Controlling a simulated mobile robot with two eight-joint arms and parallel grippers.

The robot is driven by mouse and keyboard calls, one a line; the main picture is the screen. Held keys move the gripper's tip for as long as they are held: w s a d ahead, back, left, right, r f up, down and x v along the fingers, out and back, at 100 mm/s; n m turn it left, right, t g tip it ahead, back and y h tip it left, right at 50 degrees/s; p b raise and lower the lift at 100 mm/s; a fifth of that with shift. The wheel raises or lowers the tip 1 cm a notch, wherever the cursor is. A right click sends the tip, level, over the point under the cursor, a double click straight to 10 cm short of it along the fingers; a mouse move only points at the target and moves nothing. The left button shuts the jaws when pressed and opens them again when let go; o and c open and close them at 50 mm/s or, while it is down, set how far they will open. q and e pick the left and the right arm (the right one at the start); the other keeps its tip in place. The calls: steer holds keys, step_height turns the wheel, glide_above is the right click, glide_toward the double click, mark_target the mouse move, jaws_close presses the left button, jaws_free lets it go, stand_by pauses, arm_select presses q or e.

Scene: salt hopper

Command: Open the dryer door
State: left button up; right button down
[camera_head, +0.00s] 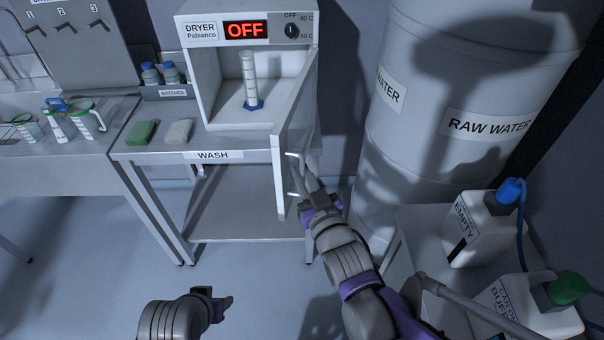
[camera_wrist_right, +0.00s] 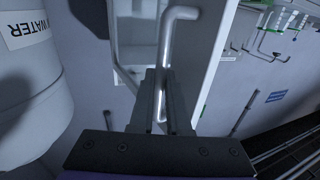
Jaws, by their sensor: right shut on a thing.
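The dryer (camera_head: 193,78) stands on the wash table, with its red display reading OFF. Its door (camera_head: 292,135) stands open, swung out toward me on the dryer's right side. A graduated cylinder with a blue base (camera_head: 249,82) stands inside. My right gripper (camera_head: 303,180) is shut on the door handle (camera_head: 292,156), a pale bent bar. In the right wrist view the metal handle (camera_wrist_right: 168,55) runs down between the fingers (camera_wrist_right: 163,100). My left gripper (camera_head: 222,303) is low in the head view, away from the dryer; its finger gap is unclear.
A large raw water tank (camera_head: 430,120) stands to the right of the door. A side table at lower right holds an EMPTY canister (camera_head: 472,232) and a green-capped canister (camera_head: 530,308). A green sponge (camera_head: 142,133) and pale block (camera_head: 179,132) lie on the wash table (camera_head: 237,147).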

steer(key=shift+r, duration=0.1)
steer(key=c, duration=1.2)
jaws_free()
steer(key=shift+w, duration=0.1)
steer(key=shift+o, duration=0.2)
steer(key=p+v, duration=0.1)
steer(key=v, duration=1)
